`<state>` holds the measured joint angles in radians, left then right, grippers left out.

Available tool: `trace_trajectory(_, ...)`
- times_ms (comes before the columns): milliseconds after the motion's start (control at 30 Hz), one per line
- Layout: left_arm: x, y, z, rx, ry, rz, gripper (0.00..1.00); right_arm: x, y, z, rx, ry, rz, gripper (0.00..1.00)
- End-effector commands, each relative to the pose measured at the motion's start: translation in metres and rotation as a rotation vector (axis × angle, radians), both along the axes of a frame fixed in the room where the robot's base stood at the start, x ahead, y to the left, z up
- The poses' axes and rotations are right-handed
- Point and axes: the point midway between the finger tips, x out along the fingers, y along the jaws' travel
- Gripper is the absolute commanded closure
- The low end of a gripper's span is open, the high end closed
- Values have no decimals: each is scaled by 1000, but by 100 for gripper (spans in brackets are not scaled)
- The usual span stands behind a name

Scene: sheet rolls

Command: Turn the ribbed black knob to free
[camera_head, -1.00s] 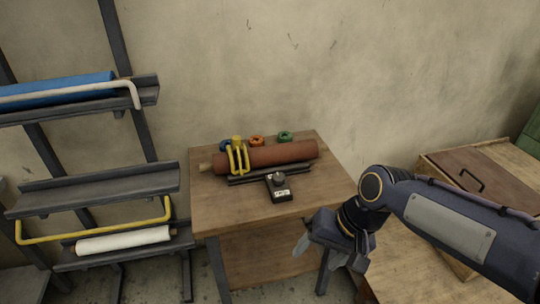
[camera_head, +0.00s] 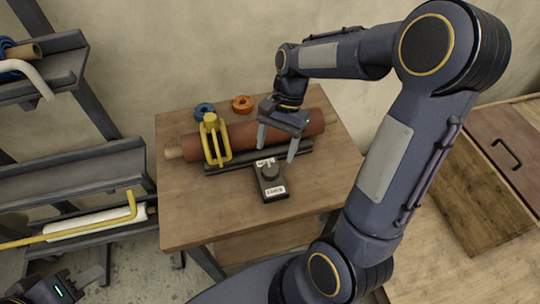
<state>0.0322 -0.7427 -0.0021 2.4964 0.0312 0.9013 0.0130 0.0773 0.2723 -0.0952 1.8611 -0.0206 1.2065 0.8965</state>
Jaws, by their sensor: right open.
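The black knob (camera_head: 269,172) sits on top of a small dark box (camera_head: 271,184) with white labels, on the wooden table. The knob is small here, so its ribs and pointer setting cannot be made out. My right gripper (camera_head: 277,148) is open and points down, its fingers apart above the roll's front side, just behind the knob. It appears empty and apart from the knob. My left gripper (camera_head: 80,284) shows only partly at the bottom left corner, far from the table; its jaw opening cannot be judged.
A brown roll (camera_head: 275,128) lies in a dark cradle behind the box, with a yellow clamp (camera_head: 215,142) over its left part. Blue (camera_head: 204,109) and orange (camera_head: 243,103) rings lie behind. A rack (camera_head: 80,172) stands left. The table's front is clear.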

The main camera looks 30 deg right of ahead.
Motion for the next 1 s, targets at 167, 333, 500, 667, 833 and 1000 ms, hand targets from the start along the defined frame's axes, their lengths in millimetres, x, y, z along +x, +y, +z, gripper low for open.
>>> trace_trajectory(167, 0, 0, -2, 0, 0, 0, 64, -7, 10, -29, 1, 4, 2, 35)
trace_trajectory(333, 0, 0, -4, 0, 0, 0, 64, -12, 17, -49, 0, 3, 2, 35)
trace_trajectory(500, 0, 0, -4, 0, 0, 0, 64, -13, 20, -57, 1, 0, 1, 35)
trace_trajectory(667, 0, 0, -4, 0, 0, 0, 64, -13, 20, -57, 1, -1, 1, 35)
trace_trajectory(833, 0, 0, -4, 0, 0, 0, 64, -13, 20, -57, 1, -1, 1, 48)
trace_trajectory(1000, 0, 0, -4, 0, 0, 0, 64, -13, 20, -57, 0, -1, 2, 71)
